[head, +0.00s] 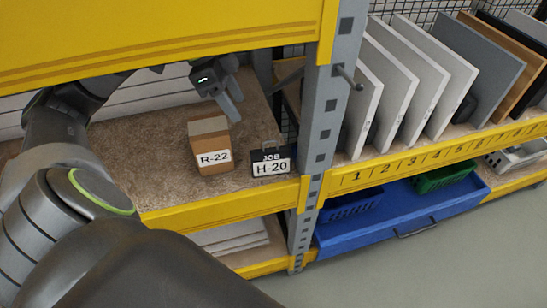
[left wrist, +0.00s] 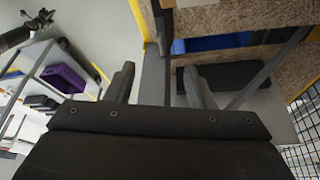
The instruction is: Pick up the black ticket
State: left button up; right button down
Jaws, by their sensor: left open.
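The black ticket (head: 270,161) is a small dark tag with a handle-like top and a white label reading H-20. In the head view it stands near the front edge of the brown shelf, just right of a cardboard box (head: 210,146) labelled R-22. My left gripper (head: 231,104) is open and empty, above and behind the box, up and left of the ticket and apart from it. Its two open fingers (left wrist: 158,88) show in the left wrist view. I cannot pick out the ticket for certain there. My right gripper is not identifiable in either view.
A grey upright post (head: 325,120) stands right of the ticket. A yellow beam (head: 170,42) hangs over the shelf and a yellow lip (head: 230,205) runs along its front. Several panels (head: 420,85) stand in numbered slots at right, above a blue tray (head: 400,215).

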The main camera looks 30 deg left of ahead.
aim_at(264, 150)
pick_arm(q)
jog(key=b+x, duration=0.1)
jog(key=x, duration=1.4)
jog(key=shift+w+f, duration=0.2)
jog(key=shift+f, duration=0.05)
jog(key=shift+c, duration=0.4)
grip_shut()
